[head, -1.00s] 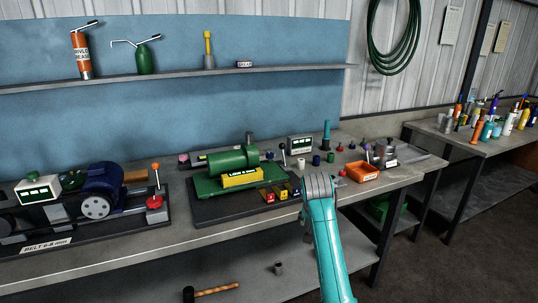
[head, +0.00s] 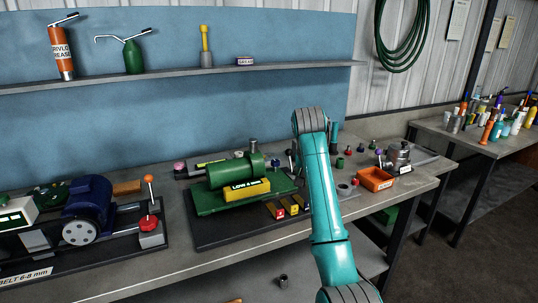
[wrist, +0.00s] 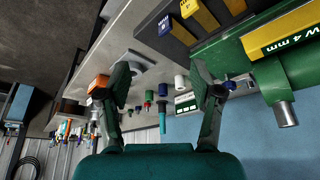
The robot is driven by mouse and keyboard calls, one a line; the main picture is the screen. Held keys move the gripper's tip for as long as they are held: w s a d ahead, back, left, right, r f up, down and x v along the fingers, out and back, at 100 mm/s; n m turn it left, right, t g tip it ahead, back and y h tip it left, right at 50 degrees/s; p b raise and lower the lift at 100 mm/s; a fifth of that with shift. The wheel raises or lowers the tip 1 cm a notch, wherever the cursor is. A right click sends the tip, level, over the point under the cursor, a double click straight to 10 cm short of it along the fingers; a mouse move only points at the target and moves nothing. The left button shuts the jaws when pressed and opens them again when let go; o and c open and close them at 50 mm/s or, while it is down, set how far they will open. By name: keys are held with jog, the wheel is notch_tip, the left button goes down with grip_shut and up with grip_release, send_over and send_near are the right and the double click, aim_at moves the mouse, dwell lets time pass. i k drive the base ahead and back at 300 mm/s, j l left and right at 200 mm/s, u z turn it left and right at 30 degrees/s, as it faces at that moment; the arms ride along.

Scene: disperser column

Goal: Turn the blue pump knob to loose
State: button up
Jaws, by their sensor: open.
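The blue pump (head: 88,215) sits on the bench at the left of the head view. A red knob (head: 149,224) stands on a grey block at its right, below an upright lever with an orange ball (head: 149,179). No loose marking on the knob can be read. My arm rises in front of the bench, well to the right of the knob; my gripper is hidden in the head view. In the wrist view, my gripper (wrist: 160,92) is open and empty, above the bench. The blue pump and its red knob are not in the wrist view.
A green machine with a yellow label block (head: 247,190) stands between the blue pump and my arm. An orange tray (head: 375,179) and several small coloured knobs lie to the right. A shelf (head: 200,72) runs along the blue wall behind.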

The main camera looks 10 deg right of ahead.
aim_at(275, 163)
jog(key=i+j, duration=0.2)
jog(key=i, duration=0.25)
jog(key=i+j, duration=0.2)
jog(key=i, duration=0.2)
jog(key=i+l, duration=0.15)
